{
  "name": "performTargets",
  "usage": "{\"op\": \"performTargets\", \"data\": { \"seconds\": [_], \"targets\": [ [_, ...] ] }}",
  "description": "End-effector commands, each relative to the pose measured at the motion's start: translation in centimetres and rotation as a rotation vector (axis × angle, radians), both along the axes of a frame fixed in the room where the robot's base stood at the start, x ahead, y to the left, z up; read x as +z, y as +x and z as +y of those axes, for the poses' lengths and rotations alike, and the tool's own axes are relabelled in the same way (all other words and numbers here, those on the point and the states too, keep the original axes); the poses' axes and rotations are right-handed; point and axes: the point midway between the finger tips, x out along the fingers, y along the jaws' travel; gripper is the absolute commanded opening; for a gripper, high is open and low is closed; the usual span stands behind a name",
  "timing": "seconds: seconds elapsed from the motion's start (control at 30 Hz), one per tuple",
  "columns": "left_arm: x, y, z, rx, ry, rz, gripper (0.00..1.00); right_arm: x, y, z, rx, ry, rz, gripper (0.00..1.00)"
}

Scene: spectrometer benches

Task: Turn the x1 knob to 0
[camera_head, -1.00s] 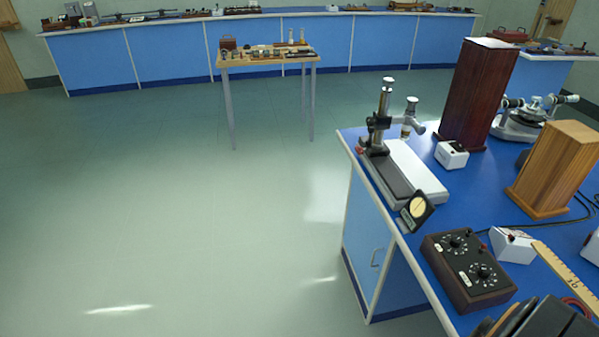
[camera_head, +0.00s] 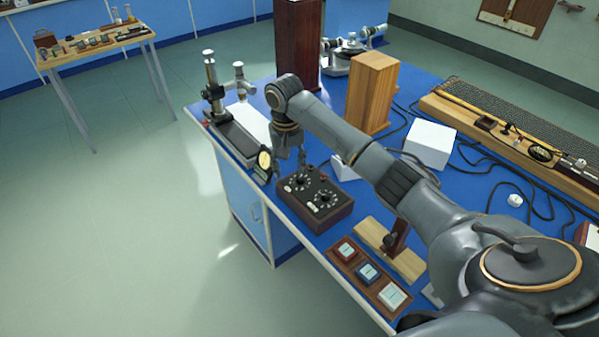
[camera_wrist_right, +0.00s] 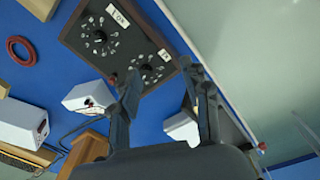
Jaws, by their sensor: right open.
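A dark box with two dials (camera_head: 340,208) stands on the blue bench; it also shows in the wrist view (camera_wrist_right: 112,50). Its x1 knob (camera_wrist_right: 141,69) is black, at the end nearer my gripper, beside a white label that seems to read x1. In the head view this appears to be the far knob (camera_head: 300,182). The other knob (camera_wrist_right: 99,36) sits by a longer label. My right gripper (camera_head: 291,163) points down above the far end of the box. Its open, empty fingers (camera_wrist_right: 160,70) appear apart from the x1 knob. The dial setting is too small to read. My left gripper is out of view.
A small meter (camera_head: 263,160) stands close left of the gripper. A white box (camera_head: 343,167) and a wooden block (camera_head: 370,92) stand behind it.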

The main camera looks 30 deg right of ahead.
Motion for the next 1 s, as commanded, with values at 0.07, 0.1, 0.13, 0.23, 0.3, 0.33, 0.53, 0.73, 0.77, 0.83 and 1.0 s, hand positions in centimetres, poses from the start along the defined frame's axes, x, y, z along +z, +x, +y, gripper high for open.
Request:
{"op": "performTargets", "data": {
  "seconds": [0.07,0.1,0.13,0.23,0.3,0.33,0.53,0.73,0.77,0.83,1.0],
  "targets": [
    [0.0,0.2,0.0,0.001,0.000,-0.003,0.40,2.8,1.2,-2.3,-0.082,0.005,-0.001,0.47],
    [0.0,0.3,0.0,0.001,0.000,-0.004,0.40,3.9,1.5,-3.1,-0.117,0.010,0.002,0.47],
    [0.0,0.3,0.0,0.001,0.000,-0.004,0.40,4.5,1.8,-3.6,-0.137,0.014,0.003,0.47],
    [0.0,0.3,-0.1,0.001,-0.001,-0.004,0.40,5.9,2.1,-4.6,-0.185,0.025,0.006,0.47],
    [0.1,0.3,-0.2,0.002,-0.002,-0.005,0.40,6.0,2.2,-4.9,-0.198,0.027,0.008,0.47],
    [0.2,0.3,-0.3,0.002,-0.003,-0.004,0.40,5.8,2.2,-4.9,-0.200,0.028,0.010,0.47],
    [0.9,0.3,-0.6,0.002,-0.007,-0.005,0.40,2.9,2.1,-4.9,-0.200,0.029,0.012,0.47],
    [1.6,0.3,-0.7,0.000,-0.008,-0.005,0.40,-1.6,2.0,-4.8,-0.198,0.029,0.012,0.47],
    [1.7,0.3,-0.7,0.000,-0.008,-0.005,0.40,-2.2,2.0,-4.9,-0.198,0.028,0.011,0.47],
    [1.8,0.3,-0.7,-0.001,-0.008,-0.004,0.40,-3.6,2.1,-4.9,-0.199,0.029,0.011,0.47],
    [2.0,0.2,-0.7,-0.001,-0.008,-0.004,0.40,-6.1,2.1,-4.8,-0.198,0.030,0.009,0.47]
  ]
}}
